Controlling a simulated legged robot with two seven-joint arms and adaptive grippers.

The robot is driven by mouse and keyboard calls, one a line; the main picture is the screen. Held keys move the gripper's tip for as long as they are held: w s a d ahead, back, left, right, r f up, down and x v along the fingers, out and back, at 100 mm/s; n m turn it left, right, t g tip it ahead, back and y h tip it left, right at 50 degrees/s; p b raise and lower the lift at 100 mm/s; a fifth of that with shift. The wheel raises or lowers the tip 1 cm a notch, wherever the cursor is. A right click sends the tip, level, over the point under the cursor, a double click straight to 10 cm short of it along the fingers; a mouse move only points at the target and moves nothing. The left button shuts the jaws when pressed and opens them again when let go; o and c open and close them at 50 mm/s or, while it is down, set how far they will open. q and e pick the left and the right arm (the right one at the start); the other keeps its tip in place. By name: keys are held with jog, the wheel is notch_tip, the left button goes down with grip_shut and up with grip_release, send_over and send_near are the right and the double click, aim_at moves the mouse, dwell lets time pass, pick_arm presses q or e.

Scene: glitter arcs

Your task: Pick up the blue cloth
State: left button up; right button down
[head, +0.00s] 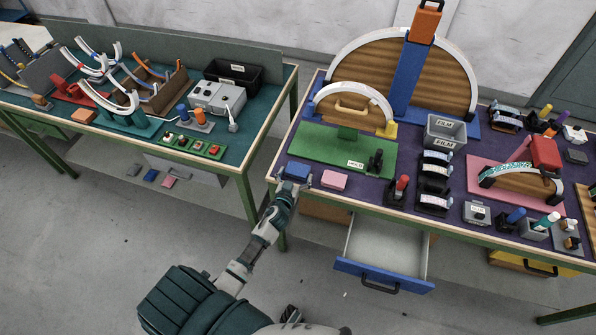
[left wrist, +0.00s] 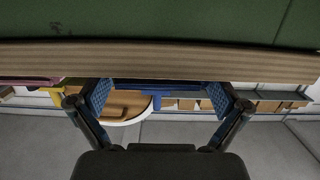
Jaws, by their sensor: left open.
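The blue cloth (head: 297,170) looks like a small folded block at the front left corner of the right table's purple top, beside a pink block (head: 334,180). My left gripper (head: 289,186) is at the table's front edge, just in front of the cloth; I cannot tell whether it touches it. In the left wrist view the left gripper (left wrist: 158,98) is open, its two blue-padded fingers apart. A blue strip shows between them beyond the wooden edge, but I cannot tell if it is the cloth. My right gripper is not in view.
A green board (head: 330,148) lies behind the cloth. The table's wooden front edge (head: 350,202) is close to my left gripper. An open drawer (head: 385,250) with a blue front juts out below. A second table (head: 255,130) stands left, with a floor gap between.

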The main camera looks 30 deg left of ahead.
pick_arm(q)
jog(key=x, duration=0.2)
jog(key=shift+w+f, duration=0.15)
jog(key=shift+w, duration=0.15)
jog(key=shift+a, duration=0.1)
jog(key=c, duration=0.7)
jog(key=shift+c, duration=0.2)
